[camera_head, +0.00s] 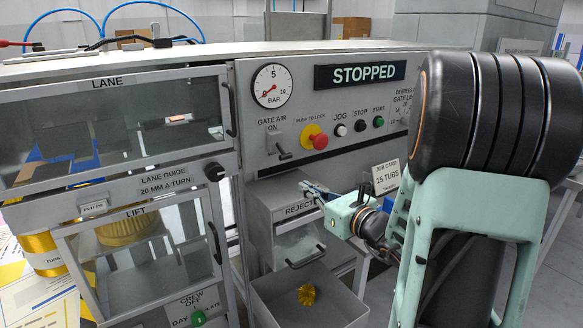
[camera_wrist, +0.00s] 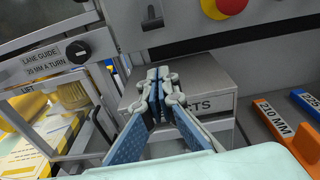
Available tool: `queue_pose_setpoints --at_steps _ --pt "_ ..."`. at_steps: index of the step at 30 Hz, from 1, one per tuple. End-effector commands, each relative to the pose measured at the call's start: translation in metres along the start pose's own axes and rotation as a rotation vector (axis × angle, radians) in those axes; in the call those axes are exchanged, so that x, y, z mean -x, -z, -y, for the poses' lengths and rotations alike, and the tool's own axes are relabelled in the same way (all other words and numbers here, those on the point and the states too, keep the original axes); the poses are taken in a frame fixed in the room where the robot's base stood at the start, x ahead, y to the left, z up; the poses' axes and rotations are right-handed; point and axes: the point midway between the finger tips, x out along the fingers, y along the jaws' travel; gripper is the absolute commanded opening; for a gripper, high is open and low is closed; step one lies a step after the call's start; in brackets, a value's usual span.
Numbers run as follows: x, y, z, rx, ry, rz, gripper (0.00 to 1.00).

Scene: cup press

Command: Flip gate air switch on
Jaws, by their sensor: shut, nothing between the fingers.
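The gate air switch (camera_head: 278,143) is a grey plate with a lever on the machine's front panel, under the label "GATE AIR ON". Its lever points down and out from the panel. The switch also shows at the top of the wrist view (camera_wrist: 152,16). My gripper (camera_head: 308,188) is shut and empty, in front of the rejects box and a little below and right of the lever. In the wrist view my gripper's fingertips (camera_wrist: 158,73) are together, below the switch and apart from it in the picture.
Right of the switch are a red push-to-lock button (camera_head: 320,141) on yellow and jog, stop and start buttons. A gauge (camera_head: 271,86) sits above, beside a "STOPPED" display (camera_head: 360,73). The rejects box (camera_head: 285,218) lies below. A lane guide knob (camera_head: 214,171) is at left.

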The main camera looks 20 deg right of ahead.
Motion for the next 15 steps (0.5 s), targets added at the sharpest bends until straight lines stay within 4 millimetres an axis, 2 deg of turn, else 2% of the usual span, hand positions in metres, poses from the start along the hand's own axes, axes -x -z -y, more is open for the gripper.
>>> queue_pose_setpoints --at_steps 5,15 --pt "0.0052 0.0048 0.0036 -0.032 0.018 0.005 0.00" --pt "0.0012 0.0047 0.0031 -0.029 0.016 0.004 0.00"
